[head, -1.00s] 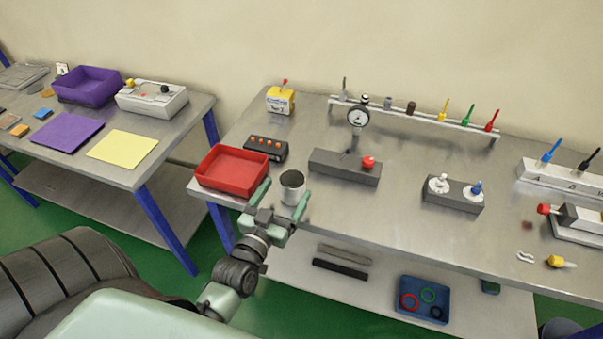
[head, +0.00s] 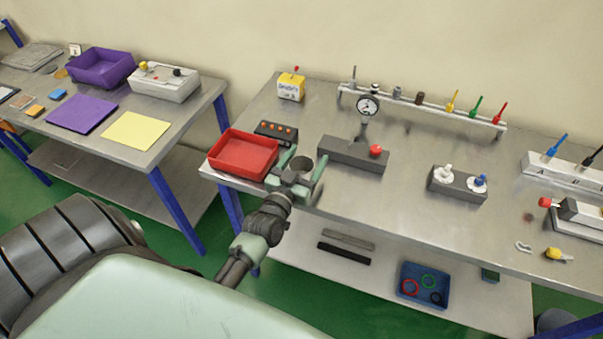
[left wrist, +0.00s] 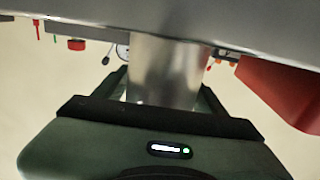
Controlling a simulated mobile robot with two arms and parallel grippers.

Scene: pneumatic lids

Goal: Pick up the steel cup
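The steel cup (head: 302,164) stands near the front edge of the table, just right of the red tray. My left gripper (head: 305,158) is open, with one finger on each side of the cup. In the left wrist view the cup (left wrist: 163,70) shows as a shiny cylinder between the two fingers. Small gaps seem to show beside it, and I see no firm grip. The gripper hides the cup's lower part in the head view. My right gripper is not in view.
The red tray (head: 243,157) is close on the left of the gripper. A black box with orange buttons (head: 276,132) is behind it. A dark grey block with a red knob (head: 352,153) lies to the right. The tabletop front right of the cup is clear.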

